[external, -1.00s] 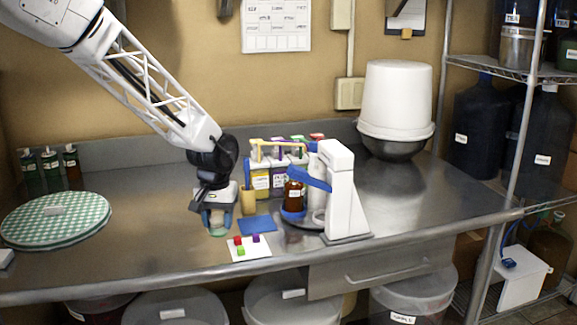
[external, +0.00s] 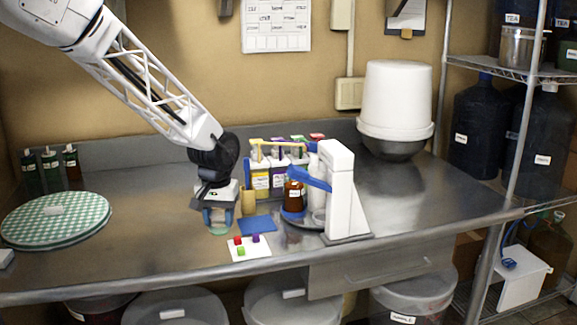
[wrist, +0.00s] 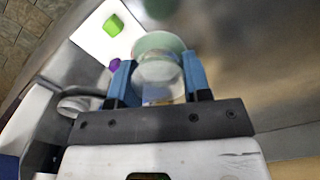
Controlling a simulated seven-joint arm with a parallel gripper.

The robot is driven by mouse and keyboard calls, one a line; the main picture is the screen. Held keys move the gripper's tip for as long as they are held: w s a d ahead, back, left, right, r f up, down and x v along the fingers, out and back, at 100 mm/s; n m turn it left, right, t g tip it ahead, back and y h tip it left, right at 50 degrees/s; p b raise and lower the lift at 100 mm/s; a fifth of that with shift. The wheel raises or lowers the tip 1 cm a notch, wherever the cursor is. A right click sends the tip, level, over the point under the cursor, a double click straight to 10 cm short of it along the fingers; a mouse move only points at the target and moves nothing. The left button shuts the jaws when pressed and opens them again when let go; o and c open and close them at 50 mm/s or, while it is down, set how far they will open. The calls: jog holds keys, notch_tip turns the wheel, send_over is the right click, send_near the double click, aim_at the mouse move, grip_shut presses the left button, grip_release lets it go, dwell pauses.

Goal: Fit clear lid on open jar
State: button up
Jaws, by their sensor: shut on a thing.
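My gripper (external: 219,216) points down at the left-middle of the steel table. Its two blue fingers are shut on a clear round thing, which looks like the clear lid (wrist: 158,72); it sits between the fingertips in the wrist view. A pale green, see-through disc (wrist: 160,43) shows just beyond it, and a pale rim also shows under the fingers in the external view (external: 218,231). The open jar cannot be told apart clearly from the lid and disc here. Whether the lid touches the jar is hidden by the fingers.
A white card (external: 249,252) with small coloured blocks and a blue mat (external: 258,224) lie close on the right. A tan cup (external: 248,202) stands just behind. A white stand (external: 340,190) with an amber bottle (external: 294,195) is further right.

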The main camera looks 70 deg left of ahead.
jog(key=w+a+r+m, duration=0.1)
jog(key=w+a+r, duration=0.3)
jog(key=w, duration=0.3)
jog(key=w+a+r+m, duration=0.1)
jog(key=w+a+r, duration=0.2)
jog(key=w, duration=0.5)
jog(key=w+a+r+m, duration=0.1)
jog(key=w+a+r, duration=0.3)
jog(key=w, duration=0.4)
jog(key=shift+a+r, duration=0.3)
jog(key=shift+r, duration=0.55)
jog(key=shift+f, duration=0.2)
jog(key=shift+f, duration=2.45)
jog(key=shift+f, duration=0.8)
dwell(0.7)
